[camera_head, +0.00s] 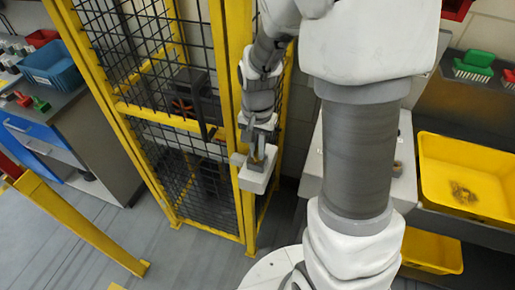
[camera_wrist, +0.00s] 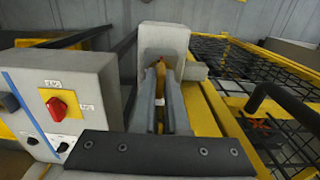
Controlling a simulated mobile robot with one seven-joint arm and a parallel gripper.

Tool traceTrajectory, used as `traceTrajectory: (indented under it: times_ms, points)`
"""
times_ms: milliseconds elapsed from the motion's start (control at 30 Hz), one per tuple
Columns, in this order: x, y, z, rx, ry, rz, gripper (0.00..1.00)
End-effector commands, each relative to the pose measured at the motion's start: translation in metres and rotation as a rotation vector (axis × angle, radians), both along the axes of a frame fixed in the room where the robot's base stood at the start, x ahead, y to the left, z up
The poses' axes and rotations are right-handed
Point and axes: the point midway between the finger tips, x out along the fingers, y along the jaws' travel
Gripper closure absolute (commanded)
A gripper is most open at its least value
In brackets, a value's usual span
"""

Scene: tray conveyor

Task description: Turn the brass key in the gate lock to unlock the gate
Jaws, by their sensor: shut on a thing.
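The gate lock is a pale grey box (camera_head: 252,181) on the yellow post of the mesh gate (camera_head: 195,127). In the wrist view the lock box (camera_wrist: 165,38) stands straight ahead of my fingers. The brass key (camera_wrist: 161,72) shows as a small orange-yellow piece between the fingertips, close against the box. My gripper (camera_head: 260,150) points down at the lock, and in the wrist view its two fingers (camera_wrist: 160,88) are shut on the key. The fingers hide most of the key, so I cannot tell its angle.
A grey control box with a red rotary switch (camera_wrist: 58,107) stands close on the left in the wrist view. A black handle (camera_wrist: 275,98) sticks out from the gate on the right. Yellow bins (camera_head: 460,210) lie at the right, and a yellow rail (camera_head: 80,225) stands at the left.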

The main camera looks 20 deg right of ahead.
Motion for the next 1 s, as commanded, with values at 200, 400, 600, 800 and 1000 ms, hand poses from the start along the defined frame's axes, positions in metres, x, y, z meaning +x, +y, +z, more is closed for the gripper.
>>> traceTrajectory:
  times_ms: [200, 400, 600, 800, 1000]
  points:
    - [0.0, 0.0, 0.0, 0.0, 0.0, 0.001, 0.76]
    - [0.0, 0.0, 0.0, 0.0, 0.0, 0.003, 0.53]
    - [0.0, 0.0, 0.0, 0.0, 0.0, 0.003, 0.53]
    - [0.001, 0.0, 0.017, 0.0, -0.005, 0.003, 0.53]
    - [0.001, 0.0, 0.062, 0.001, -0.008, 0.004, 0.53]
